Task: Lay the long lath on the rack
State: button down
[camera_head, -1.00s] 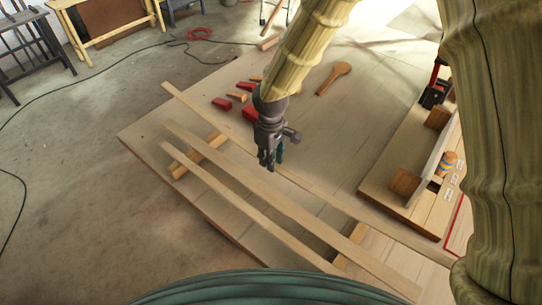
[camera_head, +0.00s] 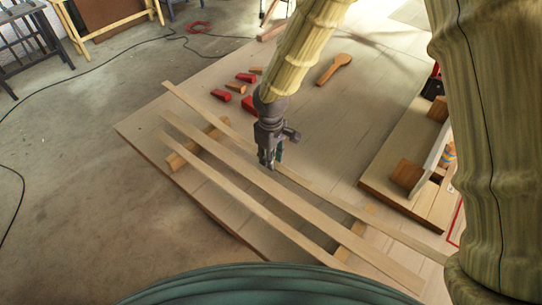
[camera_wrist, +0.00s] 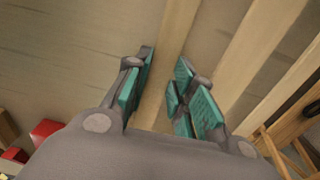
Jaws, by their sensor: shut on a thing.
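My gripper (camera_head: 270,164) is shut on the long pale lath (camera_head: 345,206), near its middle. In the wrist view this lath (camera_wrist: 175,35) runs between the teal finger pads (camera_wrist: 160,95). Its far left end reaches past the rack's left crossbar (camera_head: 184,157), and its right part passes over the right crossbar (camera_head: 343,253). I cannot tell whether it touches the rack or hangs just above. Two other laths lie across the crossbars, a middle one (camera_head: 310,215) and a nearer one (camera_head: 250,204), roughly parallel to the held one.
The rack is on a wooden table (camera_head: 150,137). Red blocks (camera_head: 221,95) and a wooden mallet-like tool (camera_head: 333,69) lie behind the laths. A wooden board with blocks (camera_head: 375,190) is at the right. The table's back middle is clear.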

jog(key=shift+f, duration=0.45)
dwell(0.4)
jog(key=c, duration=1)
grip_release()
jog(key=shift+o, duration=0.2)
jog(key=shift+r+p, duration=2.2)
jog(key=shift+r, duration=0.8)
notch_tip(320, 180, up, 7)
jog(key=p, duration=0.5)
jog(key=shift+s, duration=0.1)
